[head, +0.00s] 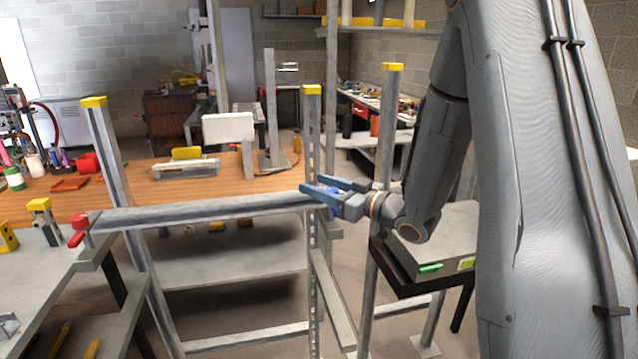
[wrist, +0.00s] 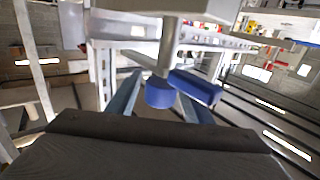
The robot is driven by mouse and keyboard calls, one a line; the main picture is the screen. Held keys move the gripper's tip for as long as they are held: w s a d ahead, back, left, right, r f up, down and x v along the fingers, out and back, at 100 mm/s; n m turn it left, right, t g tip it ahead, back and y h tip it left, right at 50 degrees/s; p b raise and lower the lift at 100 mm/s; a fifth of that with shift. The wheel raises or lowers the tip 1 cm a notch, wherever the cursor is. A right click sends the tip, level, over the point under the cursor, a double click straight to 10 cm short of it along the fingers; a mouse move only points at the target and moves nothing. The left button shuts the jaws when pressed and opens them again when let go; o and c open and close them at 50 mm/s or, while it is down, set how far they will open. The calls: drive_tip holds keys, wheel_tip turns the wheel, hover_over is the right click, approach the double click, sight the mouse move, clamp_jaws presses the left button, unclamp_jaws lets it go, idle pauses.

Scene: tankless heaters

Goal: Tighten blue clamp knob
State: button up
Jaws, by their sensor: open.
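The blue clamp knob (wrist: 160,93) is a short blue cylinder under a grey metal stem in the wrist view. A longer blue piece (wrist: 196,87) is beside it on the right; I cannot tell if they are joined. My gripper (head: 313,184) is open at the right end of the horizontal metal rail (head: 205,210). In the wrist view its two blue-grey fingers (wrist: 155,82) lie on either side of the knob, which appears between them; contact is unclear. In the head view a bit of dark blue (head: 334,189) shows between the fingers, mostly hidden.
Metal posts with yellow caps (head: 313,90) stand beside my gripper and to its right (head: 392,67). A red clamp (head: 77,230) sits at the rail's left end. A wooden bench (head: 225,184) is behind the rail. A grey box (head: 440,240) rests on a dark stand at right.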

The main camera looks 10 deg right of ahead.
drive_tip(key=shift+w, duration=0.1)
drive_tip(key=c, duration=1.1)
drive_tip(key=shift+o, duration=0.2)
